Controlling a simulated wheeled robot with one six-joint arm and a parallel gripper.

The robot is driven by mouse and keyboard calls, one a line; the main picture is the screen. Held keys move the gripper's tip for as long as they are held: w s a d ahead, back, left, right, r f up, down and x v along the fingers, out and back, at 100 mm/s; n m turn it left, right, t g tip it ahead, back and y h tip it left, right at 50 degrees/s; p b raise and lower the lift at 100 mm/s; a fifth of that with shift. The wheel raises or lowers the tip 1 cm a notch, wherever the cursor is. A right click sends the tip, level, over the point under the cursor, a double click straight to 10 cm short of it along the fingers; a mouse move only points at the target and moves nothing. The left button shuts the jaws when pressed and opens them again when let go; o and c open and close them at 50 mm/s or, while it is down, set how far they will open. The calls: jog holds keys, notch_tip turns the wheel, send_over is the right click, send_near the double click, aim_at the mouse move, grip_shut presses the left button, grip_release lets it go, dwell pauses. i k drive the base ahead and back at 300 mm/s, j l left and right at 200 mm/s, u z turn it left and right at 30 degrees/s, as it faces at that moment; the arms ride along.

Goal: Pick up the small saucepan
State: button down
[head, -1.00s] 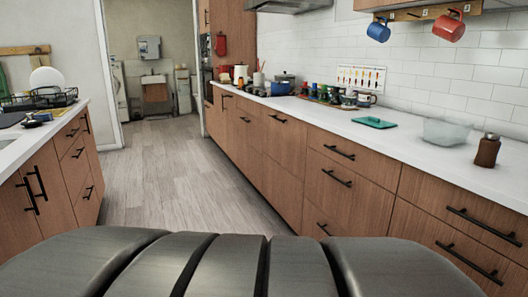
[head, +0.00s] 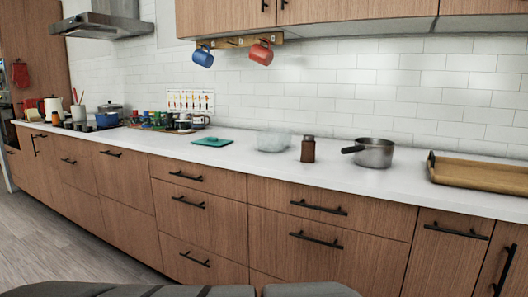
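A small grey metal saucepan (head: 374,153) stands upright on the white counter in the right half of the head view. Its dark handle (head: 352,150) points left. Another pot, blue with a lid (head: 109,115), stands far off at the left end of the counter. My gripper is not in the head view. Only dark grey parts of my own body show along the bottom edge, well short of the counter.
Left of the saucepan stand a brown jar (head: 308,149), a glass bowl (head: 273,140) and a green board (head: 212,142). A wooden tray (head: 480,172) lies to its right. Mugs hang above. Wooden drawers (head: 330,228) front the counter; floor (head: 60,240) is clear at left.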

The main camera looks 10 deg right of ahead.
aim_at(371, 153)
jog(key=z, duration=1.1)
jog(key=i+j, duration=0.1)
